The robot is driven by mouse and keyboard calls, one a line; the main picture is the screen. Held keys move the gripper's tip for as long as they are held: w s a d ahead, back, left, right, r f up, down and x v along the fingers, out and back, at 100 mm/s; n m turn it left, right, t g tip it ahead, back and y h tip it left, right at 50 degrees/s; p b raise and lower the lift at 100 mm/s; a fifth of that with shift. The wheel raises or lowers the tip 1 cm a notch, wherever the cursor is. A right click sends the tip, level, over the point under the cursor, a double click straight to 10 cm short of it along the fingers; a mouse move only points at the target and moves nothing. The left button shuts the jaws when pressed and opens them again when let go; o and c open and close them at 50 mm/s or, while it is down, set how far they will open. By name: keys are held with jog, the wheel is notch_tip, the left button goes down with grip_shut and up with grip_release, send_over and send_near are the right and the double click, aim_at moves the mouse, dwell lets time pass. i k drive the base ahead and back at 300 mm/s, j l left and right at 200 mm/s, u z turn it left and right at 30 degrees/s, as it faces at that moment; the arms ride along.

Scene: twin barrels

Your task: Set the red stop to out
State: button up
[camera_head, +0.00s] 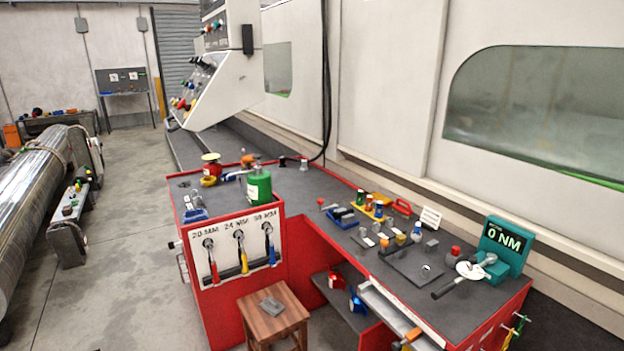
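I cannot tell for sure which thing is the red stop. A small upright piece with a red top (454,253) stands on the dark bench top at the right, beside the teal torque display (503,247) that reads 0 NM. Whether any of these is in or out does not show. My gripper is not in view.
The red L-shaped bench (245,290) carries a green canister (259,187), a dark plate (412,266) and several small tools. A large metal cylinder (30,200) lies at the left. The grey floor (125,190) between is clear.

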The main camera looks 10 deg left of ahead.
aim_at(181, 104)
jog(key=i+j+u, duration=0.3)
jog(key=i+u, duration=0.15)
jog(key=i+j+u, duration=0.15)
jog(key=i+u, duration=0.3)
jog(key=i+l+u, duration=0.1)
jog(key=i+u, duration=0.35)
jog(key=i, duration=0.2)
